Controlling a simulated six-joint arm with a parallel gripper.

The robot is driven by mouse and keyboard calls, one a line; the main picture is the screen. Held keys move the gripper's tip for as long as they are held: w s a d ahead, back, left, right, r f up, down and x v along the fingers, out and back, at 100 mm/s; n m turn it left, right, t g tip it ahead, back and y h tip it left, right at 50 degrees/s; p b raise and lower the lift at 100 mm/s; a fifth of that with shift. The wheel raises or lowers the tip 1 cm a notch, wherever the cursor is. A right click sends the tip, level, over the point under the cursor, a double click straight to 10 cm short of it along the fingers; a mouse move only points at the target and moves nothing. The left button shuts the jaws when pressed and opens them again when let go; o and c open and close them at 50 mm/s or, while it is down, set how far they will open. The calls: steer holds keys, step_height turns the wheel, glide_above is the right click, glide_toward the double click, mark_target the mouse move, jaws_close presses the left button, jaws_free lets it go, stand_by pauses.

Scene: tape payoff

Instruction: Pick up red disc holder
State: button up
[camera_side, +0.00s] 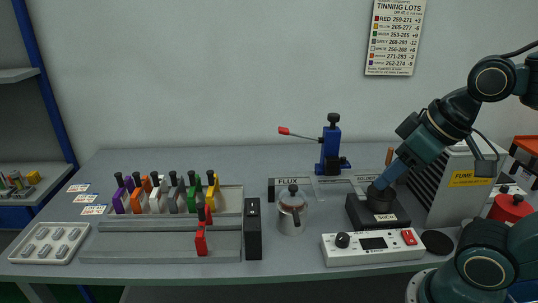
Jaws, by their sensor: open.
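Nothing is visibly held. No disc can be made out on the red holder.
Several purple, orange, white, grey, green and yellow holders (165,198) stand in the rack's back row. A blue stand (332,148) rises behind.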

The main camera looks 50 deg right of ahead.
steer(key=shift+w+r, duration=0.1)
steer(key=w+a+r+m+g+y, duration=0.1)
steer(key=w+a+r+m, duration=0.25)
steer(key=w, duration=0.45)
steer(key=m+g, duration=0.5)
steer(key=m, duration=1)
glide_above(201, 204)
steer(key=d, duration=0.2)
step_height(201, 204, down, 8)
steer(key=shift+a+y, duration=0.15)
steer(key=shift+y, duration=0.25)
steer(key=shift+n, duration=0.25)
steer(key=shift+a+f, duration=0.2)
steer(key=shift+f, duration=1.2)
steer(key=shift+a+f, duration=0.2)
steer(key=shift+f, duration=1.2)
steer(key=shift+a+f, duration=0.2)
steer(key=shift+f, duration=1.2)
